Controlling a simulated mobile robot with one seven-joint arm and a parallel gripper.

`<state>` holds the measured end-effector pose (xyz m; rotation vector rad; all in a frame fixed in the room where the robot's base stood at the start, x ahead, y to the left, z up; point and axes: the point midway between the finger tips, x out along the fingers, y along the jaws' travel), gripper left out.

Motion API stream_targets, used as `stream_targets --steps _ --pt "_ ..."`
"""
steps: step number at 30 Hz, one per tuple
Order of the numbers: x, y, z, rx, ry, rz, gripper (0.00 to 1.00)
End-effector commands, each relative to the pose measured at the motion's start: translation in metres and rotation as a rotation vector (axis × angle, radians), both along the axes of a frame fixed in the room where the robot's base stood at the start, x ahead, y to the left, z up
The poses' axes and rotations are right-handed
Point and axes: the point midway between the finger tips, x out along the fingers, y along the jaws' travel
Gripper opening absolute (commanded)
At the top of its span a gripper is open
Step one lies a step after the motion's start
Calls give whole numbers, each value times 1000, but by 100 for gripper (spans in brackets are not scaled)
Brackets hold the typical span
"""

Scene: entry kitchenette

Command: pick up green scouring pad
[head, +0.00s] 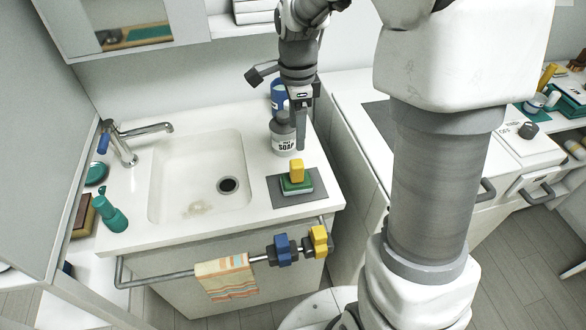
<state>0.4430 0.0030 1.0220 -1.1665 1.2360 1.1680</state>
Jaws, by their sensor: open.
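A green pad (296,186), which looks like the scouring pad, lies on a dark grey mat (313,197) at the right front of the sink counter. A pale layer shows along its lower edge. A yellow block (297,170) stands upright on or against it and hides part of its top. My gripper (301,140) points down, above and behind the pad in the picture, in front of the soap jar. It is open and empty. One long finger shows clearly; the other is hard to make out. No contact with the pad shows.
A soap jar (282,139) and a blue container (277,94) stand close behind my gripper. The sink basin (190,170) is left of the mat. A rail (160,282) at the counter front holds a striped towel (226,278) and blue and yellow items.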

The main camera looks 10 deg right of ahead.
Motion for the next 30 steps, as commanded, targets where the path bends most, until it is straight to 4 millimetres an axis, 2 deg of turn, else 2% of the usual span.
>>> stream_targets --steps 1,3,9,17,25,30 --pt "-1 0 -15 0 5 0 78" --pt "-1 0 -31 0 5 0 78" --pt "0 -1 -69 0 3 2 78" --pt "1 -1 -88 0 0 2 78" --pt "7 -5 -126 0 2 2 78" --pt "8 -5 -137 0 -1 1 78"
